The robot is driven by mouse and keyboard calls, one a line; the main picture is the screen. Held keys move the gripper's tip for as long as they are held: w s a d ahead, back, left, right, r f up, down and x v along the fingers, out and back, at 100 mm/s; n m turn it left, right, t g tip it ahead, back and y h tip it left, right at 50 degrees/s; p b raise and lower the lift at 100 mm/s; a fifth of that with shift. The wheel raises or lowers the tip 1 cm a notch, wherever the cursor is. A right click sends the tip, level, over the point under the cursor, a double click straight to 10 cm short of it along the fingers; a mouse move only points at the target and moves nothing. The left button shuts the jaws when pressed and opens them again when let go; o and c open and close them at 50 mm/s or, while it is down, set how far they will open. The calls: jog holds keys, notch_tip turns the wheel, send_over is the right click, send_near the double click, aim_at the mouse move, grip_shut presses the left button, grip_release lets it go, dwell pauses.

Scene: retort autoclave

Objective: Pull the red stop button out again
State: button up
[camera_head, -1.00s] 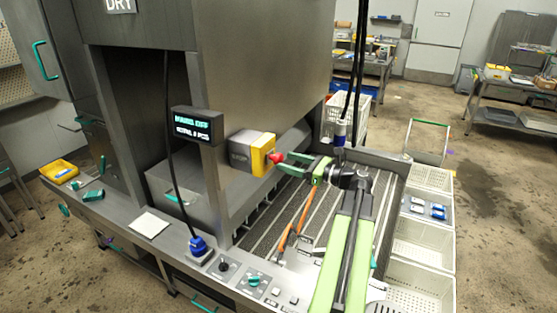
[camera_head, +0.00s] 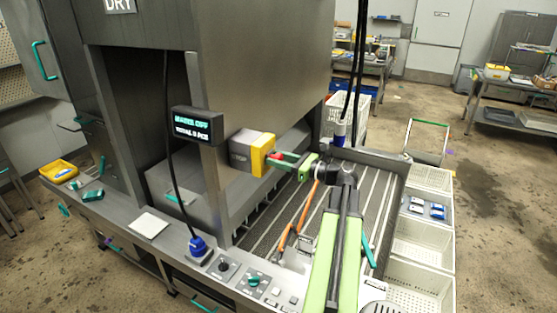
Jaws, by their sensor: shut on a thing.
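The red stop button (camera_head: 273,158) sticks out to the right from the yellow face of a grey and yellow box (camera_head: 252,152) on the side of the steel machine. My gripper (camera_head: 280,160) is at the button from the right, with its green fingers around it. The fingers are shut on the button and cover part of it. How far the button stands out from the box is too small to tell.
A small display (camera_head: 191,126) stands left of the box. A black cable runs down to a blue plug (camera_head: 198,246). Below my arm lies a slatted conveyor bed (camera_head: 262,222). White crates (camera_head: 417,240) line the right side. Black cables hang behind my gripper.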

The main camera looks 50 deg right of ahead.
grip_shut()
jog(key=shift+v, duration=0.8)
jog(key=o, duration=0.9)
grip_release()
jog(key=shift+o, duration=1.4)
jog(key=shift+s, duration=0.1)
jog(key=v, duration=1.7)
